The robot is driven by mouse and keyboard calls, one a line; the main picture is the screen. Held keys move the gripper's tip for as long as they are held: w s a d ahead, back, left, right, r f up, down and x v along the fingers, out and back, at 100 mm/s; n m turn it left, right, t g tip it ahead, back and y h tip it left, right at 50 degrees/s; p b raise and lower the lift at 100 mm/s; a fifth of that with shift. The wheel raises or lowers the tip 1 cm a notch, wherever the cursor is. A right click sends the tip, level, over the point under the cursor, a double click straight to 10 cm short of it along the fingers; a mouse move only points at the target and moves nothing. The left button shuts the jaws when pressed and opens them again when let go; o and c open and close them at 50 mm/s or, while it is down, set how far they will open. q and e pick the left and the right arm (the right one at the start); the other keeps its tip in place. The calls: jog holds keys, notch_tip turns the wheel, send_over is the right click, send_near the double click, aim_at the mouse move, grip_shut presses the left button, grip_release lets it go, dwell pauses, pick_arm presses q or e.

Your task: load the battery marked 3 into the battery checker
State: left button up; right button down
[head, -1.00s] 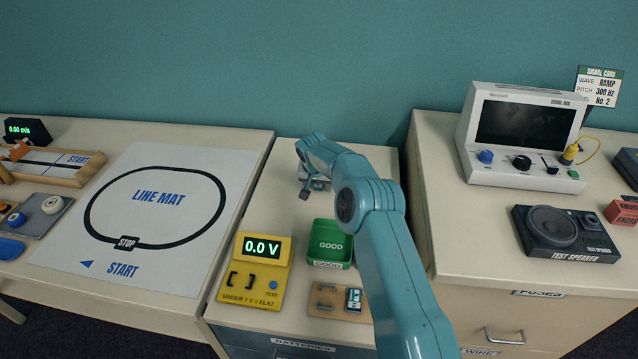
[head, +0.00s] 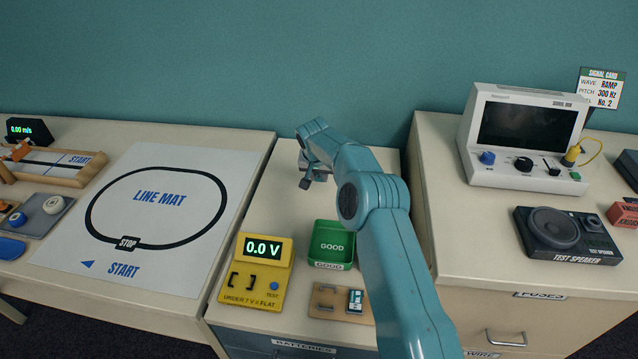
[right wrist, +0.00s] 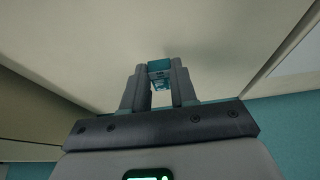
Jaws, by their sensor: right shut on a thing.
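The battery checker (head: 234,297) is yellow, with a green 0.0 V display, a blue TEST button and an empty bay between black brackets. My right gripper (head: 305,182) is behind the checker and the green bin, low over the back of the battery cabinet. In the right wrist view my right gripper (right wrist: 160,85) is shut on a small teal and white battery (right wrist: 160,66); its number is not readable. Another teal and white battery (head: 355,300) stands in the brown holder (head: 325,299); I cannot read its mark. My left gripper is out of view.
A green GOOD bin (head: 332,243) stands right of the checker, behind the holder. The line mat (head: 160,197) lies on the left table. The signal box (head: 525,135) and test speaker (head: 566,235) stand on the right cabinet. My right arm spans the battery cabinet's right side.

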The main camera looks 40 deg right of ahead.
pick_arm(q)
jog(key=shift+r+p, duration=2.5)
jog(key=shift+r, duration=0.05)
pick_arm(e)
notch_tip(320, 180, up, 16)
jog(key=s+a+n+t+y, duration=0.1)
jog(key=a+n, duration=0.5)
jog(key=a, duration=1.4)
jog(key=s+a+f+n+y, duration=0.15)
jog(key=s+a+n, duration=0.25)
jog(key=s+a, duration=0.8)
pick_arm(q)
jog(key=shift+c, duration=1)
pick_arm(e)
jog(key=shift+t+y, duration=0.4)
jog(key=shift+y, duration=0.05)
jog(key=s+f, duration=0.2)
jog(key=f, duration=0.1)
jog(key=a+f, duration=0.1)
jog(key=shift+s+f, duration=0.35)
jog(key=shift+s, duration=0.05)
